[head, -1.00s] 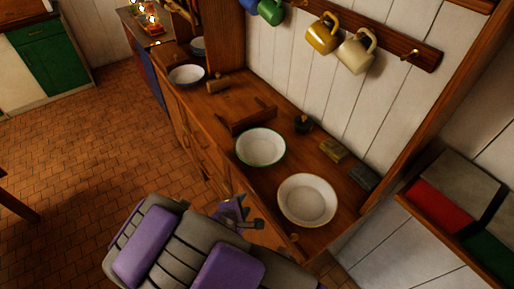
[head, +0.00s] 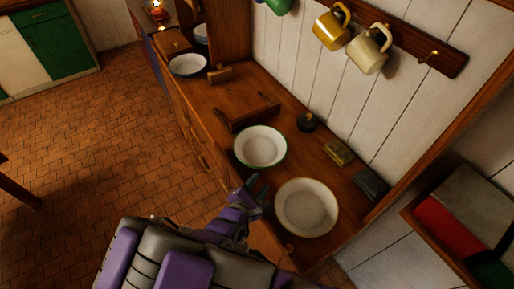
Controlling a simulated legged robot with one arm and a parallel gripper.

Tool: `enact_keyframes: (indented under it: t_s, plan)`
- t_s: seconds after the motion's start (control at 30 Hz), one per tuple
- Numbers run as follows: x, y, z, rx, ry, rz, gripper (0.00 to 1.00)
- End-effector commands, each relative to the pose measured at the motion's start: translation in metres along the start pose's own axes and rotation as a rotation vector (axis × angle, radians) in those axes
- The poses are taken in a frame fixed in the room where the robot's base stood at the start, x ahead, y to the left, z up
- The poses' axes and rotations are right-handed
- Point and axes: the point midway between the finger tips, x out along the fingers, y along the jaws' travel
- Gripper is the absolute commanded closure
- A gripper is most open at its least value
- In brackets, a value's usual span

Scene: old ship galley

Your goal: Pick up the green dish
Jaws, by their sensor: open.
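The green dish (head: 260,147) is a white bowl with a green rim, upright on the wooden counter (head: 225,150). My gripper (head: 258,190) is open and empty at the counter's front edge. It is just below the green dish in the picture and left of a cream dish. A gap shows between the fingers and the green dish. I cannot tell the gripper's exact height over the counter.
The cream dish (head: 306,207) stands close to the right of my gripper. A wooden rack (head: 250,113) lies behind the green dish, with a dark small pot (head: 307,122) nearby. A blue-rimmed bowl (head: 189,65) is farther left. Mugs (head: 368,50) hang on the wall.

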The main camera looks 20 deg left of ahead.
Motion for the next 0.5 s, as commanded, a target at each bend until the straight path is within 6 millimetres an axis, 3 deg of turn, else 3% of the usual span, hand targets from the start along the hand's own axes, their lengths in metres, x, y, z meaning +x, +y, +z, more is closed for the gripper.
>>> enact_keyframes:
  t_s: [0.5]
  plan:
    - [0.075, 0.005, -0.013, -0.014, -0.005, -0.003, 0.59]
